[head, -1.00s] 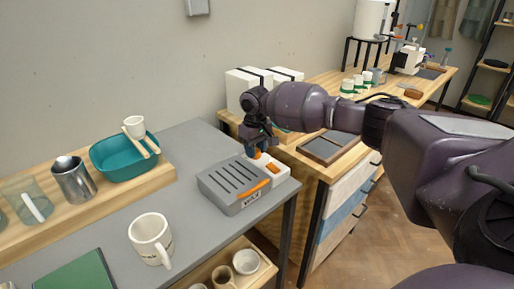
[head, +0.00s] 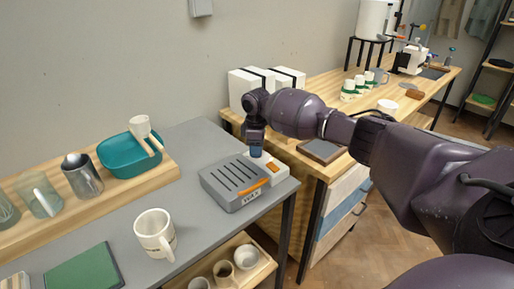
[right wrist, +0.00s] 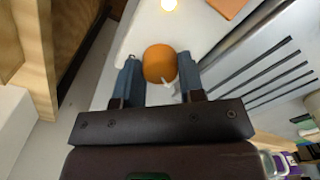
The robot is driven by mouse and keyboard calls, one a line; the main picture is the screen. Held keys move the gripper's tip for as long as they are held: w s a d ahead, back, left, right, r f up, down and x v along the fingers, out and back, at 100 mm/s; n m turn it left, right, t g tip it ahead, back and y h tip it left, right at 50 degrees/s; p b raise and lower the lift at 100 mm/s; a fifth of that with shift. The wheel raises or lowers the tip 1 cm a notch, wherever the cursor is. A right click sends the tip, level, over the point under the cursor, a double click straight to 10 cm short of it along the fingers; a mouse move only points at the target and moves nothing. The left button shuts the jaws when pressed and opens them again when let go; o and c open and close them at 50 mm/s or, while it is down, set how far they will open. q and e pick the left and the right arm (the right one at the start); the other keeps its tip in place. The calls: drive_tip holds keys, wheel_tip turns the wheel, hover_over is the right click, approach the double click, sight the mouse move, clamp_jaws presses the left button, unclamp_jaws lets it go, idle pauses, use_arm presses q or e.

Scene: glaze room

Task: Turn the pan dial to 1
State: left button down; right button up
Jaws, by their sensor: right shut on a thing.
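The grey slotted wax pan (head: 232,186) sits at the right end of the grey table, with a white control part (head: 281,173) along its far right side. The orange pan dial (right wrist: 160,63) shows in the right wrist view, with a small white pointer at its near edge. My right gripper (head: 255,152) points down over the control part and is shut on the dial. Its two blue-grey fingers stand either side of the dial in the right wrist view (right wrist: 160,76). The dial is mostly hidden in the head view. I cannot read any dial marks. My left gripper is not in view.
An orange switch (head: 276,168) and a small glowing light (right wrist: 168,4) are near the dial. A white mug (head: 155,234) stands front left of the pan. A teal basin (head: 128,158) sits on a wooden board. White boxes (head: 262,88) stand behind my gripper.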

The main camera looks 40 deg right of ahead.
drive_tip(key=shift+n, duration=0.3)
idle(0.4)
drive_tip(key=o, duration=0.6)
drive_tip(key=shift+o, duration=0.2)
drive_tip(key=shift+r, duration=0.5)
wheel_tip(320, 180, up, 10)
drive_tip(key=p, duration=0.2)
drive_tip(key=shift+f, duration=0.15)
drive_tip(key=shift+s+f, duration=0.1)
